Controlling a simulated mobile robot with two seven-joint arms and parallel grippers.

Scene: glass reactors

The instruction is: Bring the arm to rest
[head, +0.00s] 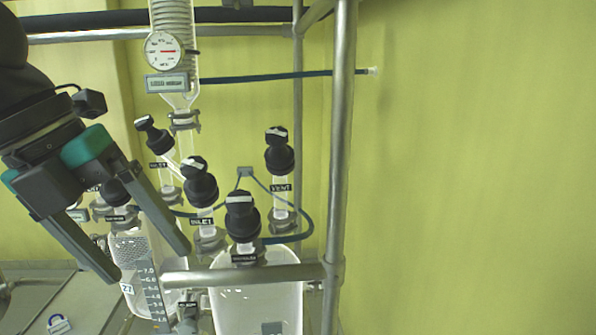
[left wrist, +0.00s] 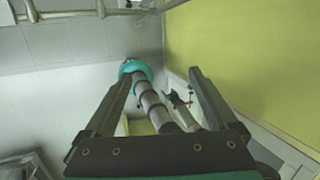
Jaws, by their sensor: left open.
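My left gripper (head: 150,265) comes in from the upper left in the head view, its two fingers spread and pointing down and to the right. My right gripper is in neither view.
Black-capped valves marked INLET (head: 200,185) and VENT (head: 279,152) stand right of the gripper. A pressure gauge (head: 163,51) hangs above. The yellow wall (head: 470,160) at right has clear space before it.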

